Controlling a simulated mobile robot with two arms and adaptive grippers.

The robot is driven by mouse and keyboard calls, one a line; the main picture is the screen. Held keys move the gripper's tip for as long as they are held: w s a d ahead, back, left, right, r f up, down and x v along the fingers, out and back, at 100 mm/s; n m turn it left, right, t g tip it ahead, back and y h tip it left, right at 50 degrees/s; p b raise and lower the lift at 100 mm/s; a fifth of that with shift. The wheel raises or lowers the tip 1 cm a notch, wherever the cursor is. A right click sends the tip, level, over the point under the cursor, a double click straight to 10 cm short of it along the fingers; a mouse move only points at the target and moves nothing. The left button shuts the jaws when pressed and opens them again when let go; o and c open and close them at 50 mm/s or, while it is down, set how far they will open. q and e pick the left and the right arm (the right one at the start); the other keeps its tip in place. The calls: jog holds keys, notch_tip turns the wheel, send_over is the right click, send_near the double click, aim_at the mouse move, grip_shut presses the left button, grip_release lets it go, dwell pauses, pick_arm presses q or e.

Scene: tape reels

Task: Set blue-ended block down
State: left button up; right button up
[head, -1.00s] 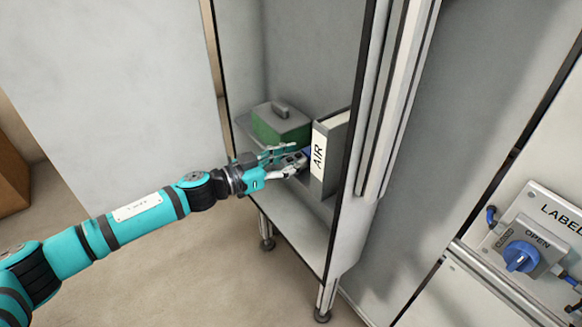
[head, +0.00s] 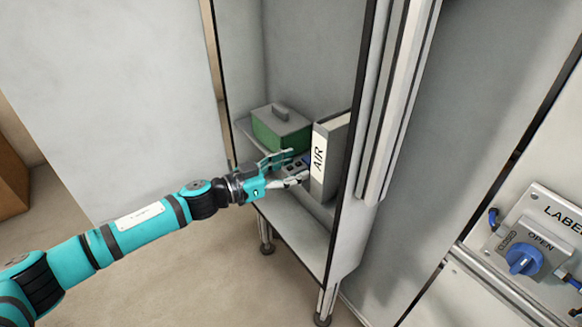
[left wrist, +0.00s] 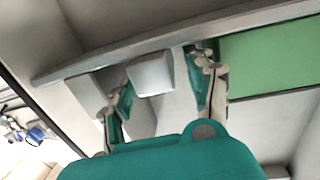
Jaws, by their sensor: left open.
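The blue-ended block (head: 291,165) is small, mostly grey in the head view, with a bit of blue at its far end beside the binder. It is on the cabinet shelf (head: 243,130), partly hidden by my fingers. My left gripper (head: 287,169) is open at the shelf's front, its fingers on either side of the block. In the left wrist view, a pale grey block end (left wrist: 152,74) shows between the spread fingertips (left wrist: 160,76), with a gap to the right finger. Contact with the left finger is unclear. My right gripper is not in view.
A green box with a grey lid (head: 281,128) stands behind the gripper on the shelf. A grey binder marked AIR (head: 320,160) stands close to the right. The cabinet's side wall (head: 352,215) is beyond it. A blue-knobbed switch panel (head: 525,257) is far right.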

pick_arm(q)
jog(key=shift+r, duration=0.2)
jog(key=f+p+v, duration=0.1)
jog(key=p+v, duration=0.1)
jog(key=v, duration=1)
jog(key=s+f+n+t+y, duration=0.4)
jog(key=f+n+y, duration=0.4)
jog(key=f+y, duration=0.25)
jog(key=s+a+f+g+y, duration=0.1)
jog(key=s+a+f+g, duration=0.2)
jog(key=s+f, duration=0.2)
jog(key=s+a+f+n+g+y, duration=0.1)
jog(key=s+f, duration=0.4)
jog(key=s, duration=0.5)
jog(key=s+a+f+n+g+y, duration=0.1)
jog(key=s+a+f+g+y, duration=0.1)
jog(key=s+a+f+g, duration=0.3)
jog(key=s+a, duration=0.1)
jog(key=s, duration=0.2)
jog(key=shift+s+g, duration=0.3)
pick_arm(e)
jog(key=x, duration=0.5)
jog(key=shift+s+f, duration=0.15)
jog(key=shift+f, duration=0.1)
pick_arm(q)
jog(key=shift+d, duration=0.1)
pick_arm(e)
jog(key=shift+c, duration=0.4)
